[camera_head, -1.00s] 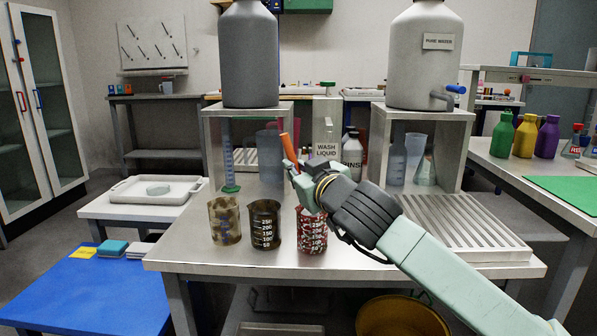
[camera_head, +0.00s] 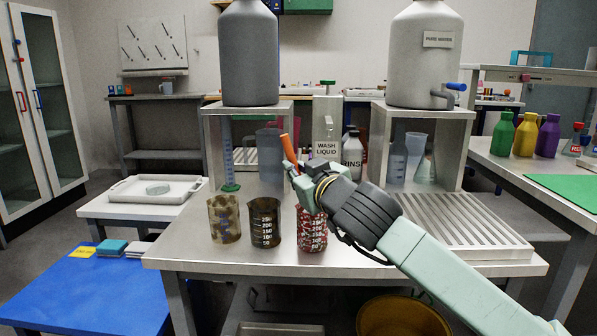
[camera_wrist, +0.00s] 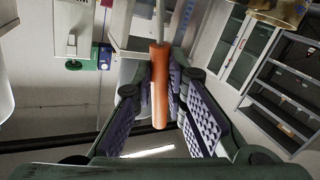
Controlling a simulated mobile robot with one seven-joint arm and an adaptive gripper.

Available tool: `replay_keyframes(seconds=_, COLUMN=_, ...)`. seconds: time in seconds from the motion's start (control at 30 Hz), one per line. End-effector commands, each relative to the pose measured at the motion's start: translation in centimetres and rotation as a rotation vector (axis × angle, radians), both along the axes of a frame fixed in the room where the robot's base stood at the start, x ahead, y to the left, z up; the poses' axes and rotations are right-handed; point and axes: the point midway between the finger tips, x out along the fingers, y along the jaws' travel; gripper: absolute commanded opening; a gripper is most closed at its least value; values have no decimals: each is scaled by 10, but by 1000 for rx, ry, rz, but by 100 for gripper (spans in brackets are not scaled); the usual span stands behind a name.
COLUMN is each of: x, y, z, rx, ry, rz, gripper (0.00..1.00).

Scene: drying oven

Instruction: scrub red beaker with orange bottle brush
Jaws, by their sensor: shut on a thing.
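The red beaker (camera_head: 312,238), patterned red and white with white volume marks, stands upright on the metal table, the rightmost of three beakers. My gripper (camera_head: 303,180) is above it and hides part of its rim. The orange bottle brush (camera_head: 288,149) is held in my gripper, its orange handle pointing up and slightly left. In the wrist view the orange handle (camera_wrist: 159,85) lies between the two finger pads, with a pale rod beyond it. The brush head is hidden in the head view; I cannot tell whether it is inside the beaker.
A dark brown beaker (camera_head: 265,225) and a stained tan beaker (camera_head: 224,220) stand close to the left. Behind are a wash liquid bottle (camera_head: 326,152) and a rinse bottle (camera_head: 352,157). A ribbed drain rack (camera_head: 455,225) lies to the right.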

Motion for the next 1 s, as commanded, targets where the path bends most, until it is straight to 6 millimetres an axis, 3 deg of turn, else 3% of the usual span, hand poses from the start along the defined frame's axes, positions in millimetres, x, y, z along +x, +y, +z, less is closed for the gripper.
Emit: replay_keyframes(seconds=1.0, x=0, y=0, z=-12, rx=0, ry=0, rz=0, gripper=0)
